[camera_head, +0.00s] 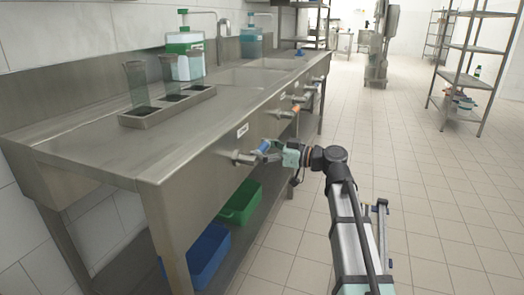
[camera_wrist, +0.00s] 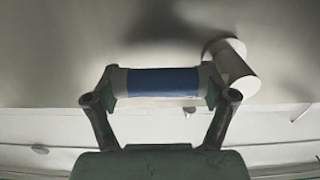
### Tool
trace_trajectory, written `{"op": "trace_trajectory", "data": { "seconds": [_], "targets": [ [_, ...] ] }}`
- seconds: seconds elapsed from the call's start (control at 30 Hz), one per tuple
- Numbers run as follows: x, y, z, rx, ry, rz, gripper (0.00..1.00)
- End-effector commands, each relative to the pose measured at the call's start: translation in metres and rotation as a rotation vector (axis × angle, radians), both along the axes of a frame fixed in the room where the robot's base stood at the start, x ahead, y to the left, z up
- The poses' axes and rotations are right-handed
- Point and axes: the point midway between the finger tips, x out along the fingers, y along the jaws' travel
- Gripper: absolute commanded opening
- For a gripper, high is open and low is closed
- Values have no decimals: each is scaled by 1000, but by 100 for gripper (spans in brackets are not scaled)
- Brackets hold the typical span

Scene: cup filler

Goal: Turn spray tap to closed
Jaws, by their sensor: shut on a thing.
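The tap with the blue handle (camera_head: 264,146) sticks out from the front panel of the steel counter, its metal body (camera_head: 243,157) just left of the handle. My gripper (camera_head: 275,151) reaches it from the right and is shut on the blue handle. In the wrist view the blue handle (camera_wrist: 165,81) lies crosswise between the two fingers of my gripper (camera_wrist: 162,88), one at each end. The pale round tap body (camera_wrist: 233,67) shows at upper right there. Which tap is the spray tap cannot be read from the small labels.
More taps, one with an orange handle (camera_head: 296,108), line the front of the counter (camera_head: 85,150) farther back. A green bin (camera_head: 240,203) and a blue bin (camera_head: 208,254) are on the shelf below. The tiled floor (camera_head: 450,200) to the right is clear.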

Motion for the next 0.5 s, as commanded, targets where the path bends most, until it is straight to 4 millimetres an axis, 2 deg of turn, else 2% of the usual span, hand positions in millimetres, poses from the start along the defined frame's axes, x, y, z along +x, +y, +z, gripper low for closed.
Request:
{"op": "trace_trajectory", "data": {
  "seconds": [0.03, 0.07, 0.1, 0.5],
  "targets": [
    [0, 0, 1, -2, -6, -1, 86],
    [0, 0, 1, -2, -6, -1, 97],
    [0, 0, 1, -2, -5, -1, 100],
    [-1, -3, 0, 1, -1, -1, 100]
  ]
}}
